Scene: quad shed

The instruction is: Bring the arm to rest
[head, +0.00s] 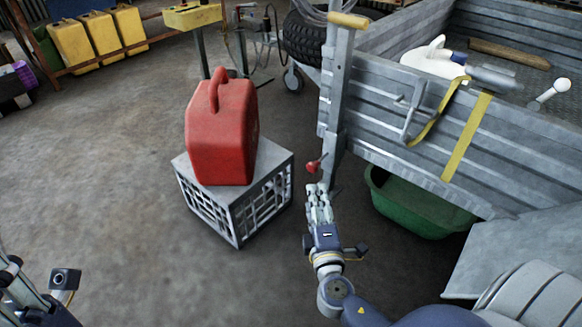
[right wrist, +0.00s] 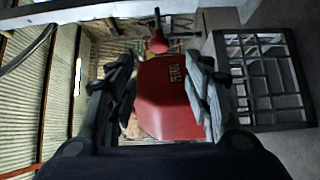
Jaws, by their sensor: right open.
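My right gripper (head: 319,190) is in the lower middle of the head view, held over the floor between the crate and the trailer's corner post. It is open. In the right wrist view, its two fingers (right wrist: 164,95) are spread with nothing held between them. The red jerry can (right wrist: 170,90) shows beyond that gap, and a red knob (right wrist: 158,43) on a dark stem shows above the fingertips. In the head view the red knob (head: 312,167) is just past the fingertips. Part of my left arm and gripper (head: 18,280) shows at the lower left corner; its jaws are not clear.
The red jerry can (head: 222,125) stands upright on a grey crate (head: 238,212). The metal trailer (head: 385,115) fills the right side, with a green tub (head: 415,207) beneath it. Yellow containers (head: 100,38) stand at the upper left.

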